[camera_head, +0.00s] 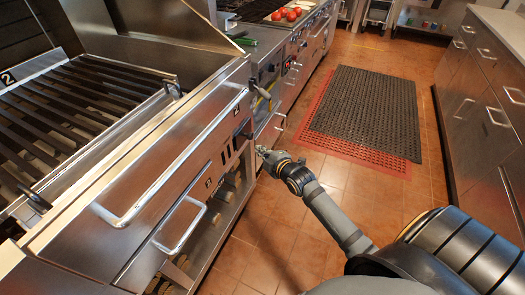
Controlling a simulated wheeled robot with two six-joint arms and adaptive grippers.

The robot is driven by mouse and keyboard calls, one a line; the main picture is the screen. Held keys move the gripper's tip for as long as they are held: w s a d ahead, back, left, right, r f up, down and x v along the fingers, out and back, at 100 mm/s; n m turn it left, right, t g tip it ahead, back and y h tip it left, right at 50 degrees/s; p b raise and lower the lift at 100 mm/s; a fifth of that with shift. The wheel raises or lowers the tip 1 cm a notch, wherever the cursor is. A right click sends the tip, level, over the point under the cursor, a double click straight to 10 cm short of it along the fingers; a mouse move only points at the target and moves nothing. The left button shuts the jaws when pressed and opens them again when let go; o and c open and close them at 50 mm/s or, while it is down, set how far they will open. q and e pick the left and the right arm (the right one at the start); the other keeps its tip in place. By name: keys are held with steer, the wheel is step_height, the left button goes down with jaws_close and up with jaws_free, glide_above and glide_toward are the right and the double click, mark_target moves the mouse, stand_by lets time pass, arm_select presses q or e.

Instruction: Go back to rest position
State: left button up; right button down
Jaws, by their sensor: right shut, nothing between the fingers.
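My right arm comes in from the lower right of the head view. Its gripper (263,152) is shut and empty. It is held close to the front of the grill counter, near the corner of the panel beside the lower shelf opening. I cannot tell whether it touches the counter. My left gripper does not show in this view.
A char grill (75,105) fills the left, with a long bar handle (170,165) along its front. Red tomatoes (284,14) lie on the counter further back. Black and red mats (365,110) lie on the tiled floor. Steel drawers (485,80) line the right. The aisle between is clear.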

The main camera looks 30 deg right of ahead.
steer(key=shift+v, duration=0.75)
steer(key=shift+a+r, duration=0.15)
